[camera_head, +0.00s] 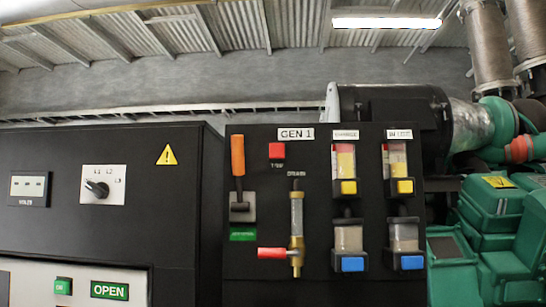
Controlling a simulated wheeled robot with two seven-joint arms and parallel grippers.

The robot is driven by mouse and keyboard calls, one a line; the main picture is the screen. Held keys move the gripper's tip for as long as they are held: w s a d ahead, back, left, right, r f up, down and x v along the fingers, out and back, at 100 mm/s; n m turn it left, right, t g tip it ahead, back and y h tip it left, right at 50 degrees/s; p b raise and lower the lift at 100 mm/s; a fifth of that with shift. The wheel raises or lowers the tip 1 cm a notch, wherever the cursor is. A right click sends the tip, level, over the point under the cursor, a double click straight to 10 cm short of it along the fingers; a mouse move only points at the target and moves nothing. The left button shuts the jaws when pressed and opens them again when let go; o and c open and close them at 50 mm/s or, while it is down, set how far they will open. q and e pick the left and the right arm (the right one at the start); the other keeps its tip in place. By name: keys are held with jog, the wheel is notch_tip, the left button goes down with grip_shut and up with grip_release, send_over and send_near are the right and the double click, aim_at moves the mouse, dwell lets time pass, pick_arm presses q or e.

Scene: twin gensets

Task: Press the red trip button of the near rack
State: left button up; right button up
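The near rack is a black panel (275,200) labelled GEN 1, in the middle of the head view. Its red trip button (277,151) is a small red square near the upper left of the panel, under the GEN 1 label, with a small label below it. Nothing covers the button. Neither of my grippers is in the head view.
An orange-handled lever (238,156) is left of the button, and a brass valve with a red handle (272,254) is below. Several sight gauges (345,165) are to the right. A black cabinet (130,230) stands left; green machinery (490,230) stands right.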

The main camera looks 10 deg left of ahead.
dwell(0.4)
pick_arm(q)
grip_shut()
dwell(1.6)
